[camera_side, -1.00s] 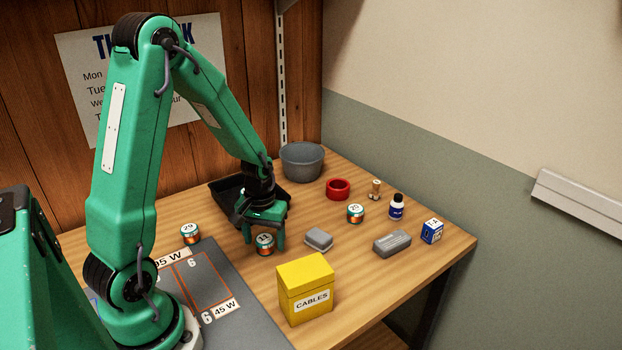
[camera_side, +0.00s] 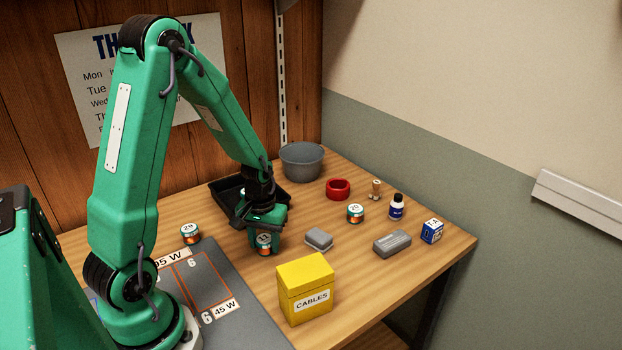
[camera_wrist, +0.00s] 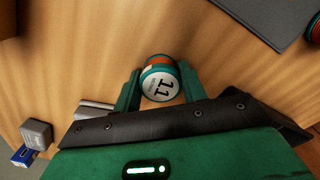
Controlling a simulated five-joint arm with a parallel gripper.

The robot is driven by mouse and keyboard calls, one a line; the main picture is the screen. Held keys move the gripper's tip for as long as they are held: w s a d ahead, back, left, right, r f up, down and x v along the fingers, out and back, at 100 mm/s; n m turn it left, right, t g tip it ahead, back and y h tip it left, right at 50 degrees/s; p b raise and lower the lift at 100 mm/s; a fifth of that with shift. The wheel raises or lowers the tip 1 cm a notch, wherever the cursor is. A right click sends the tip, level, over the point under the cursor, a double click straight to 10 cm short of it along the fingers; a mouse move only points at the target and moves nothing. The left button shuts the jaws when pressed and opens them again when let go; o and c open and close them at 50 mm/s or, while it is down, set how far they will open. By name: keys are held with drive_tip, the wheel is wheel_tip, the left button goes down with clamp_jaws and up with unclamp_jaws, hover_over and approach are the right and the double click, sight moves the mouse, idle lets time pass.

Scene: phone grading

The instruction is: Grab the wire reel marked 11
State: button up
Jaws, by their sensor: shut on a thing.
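The wire reel marked 11 (camera_wrist: 160,84) shows in the wrist view, with a white top, a teal rim and an orange-brown winding. It also shows in the side view (camera_side: 263,243), where its number is too small to read surely. My gripper (camera_wrist: 161,90) is shut on this reel, with one green finger on each side of it. In the side view my gripper (camera_side: 264,240) is low over the table, and its fingers partly cover the reel. I cannot tell whether the reel touches the table.
Other reels stand at left, marked 29 (camera_side: 190,233), and at right (camera_side: 355,213). A black tray (camera_side: 222,190) is behind my gripper. A grey box (camera_side: 318,239) and the yellow cables box (camera_side: 306,292) stand to the right. A grey mat (camera_side: 236,325) lies in front.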

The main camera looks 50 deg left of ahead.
sight(264, 239)
drive_tip(key=shift+r, duration=0.1)
drive_tip(key=shift+r, duration=1.05)
wheel_tip(264, 239, up, 2)
drive_tip(key=s+d+r, duration=0.2)
drive_tip(key=d+r, duration=0.4)
drive_tip(key=d, duration=0.5)
drive_tip(key=shift+d+r, duration=0.25)
drive_tip(key=shift+r, duration=0.1)
drive_tip(key=shift+w, duration=0.1)
